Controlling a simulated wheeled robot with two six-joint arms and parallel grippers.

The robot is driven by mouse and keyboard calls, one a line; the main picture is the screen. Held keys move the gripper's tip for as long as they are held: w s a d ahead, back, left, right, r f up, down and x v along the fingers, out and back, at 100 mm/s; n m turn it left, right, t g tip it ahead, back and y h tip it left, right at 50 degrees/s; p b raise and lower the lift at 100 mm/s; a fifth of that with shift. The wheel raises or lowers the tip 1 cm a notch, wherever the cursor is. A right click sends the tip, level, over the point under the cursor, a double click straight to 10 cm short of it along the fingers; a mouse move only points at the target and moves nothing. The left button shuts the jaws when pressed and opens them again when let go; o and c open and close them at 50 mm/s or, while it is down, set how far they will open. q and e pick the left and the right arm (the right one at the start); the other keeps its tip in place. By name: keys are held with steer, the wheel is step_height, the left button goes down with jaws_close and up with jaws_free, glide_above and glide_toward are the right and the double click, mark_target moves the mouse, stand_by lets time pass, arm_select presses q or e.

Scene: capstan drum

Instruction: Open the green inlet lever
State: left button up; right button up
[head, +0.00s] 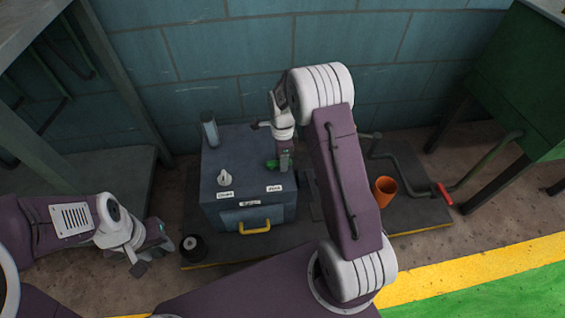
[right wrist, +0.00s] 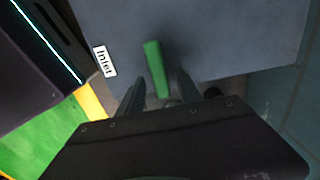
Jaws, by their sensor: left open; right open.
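The green inlet lever (head: 271,164) sits on top of a dark blue-grey box (head: 232,165), near the box's right side. In the right wrist view the lever (right wrist: 155,68) is a plain green bar, with a white label reading "Inlet" (right wrist: 104,61) to its left. My right gripper (head: 283,164) is over the box at the lever. Its two dark fingers (right wrist: 158,90) are open, with the lower end of the lever between them in the picture; I cannot tell whether they touch it. My left gripper (head: 152,255) is open and empty, low at the left, away from the box.
On the box are a pale knob (head: 224,178) and a grey cylinder (head: 210,130); its front has a yellow handle (head: 255,227). A black spool (head: 193,247), an orange cup (head: 384,191) and a red-handled crank (head: 442,194) are around it. A tiled wall stands behind.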

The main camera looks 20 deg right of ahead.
steer(key=shift+r, duration=0.1)
jaws_close()
stand_by(1.2)
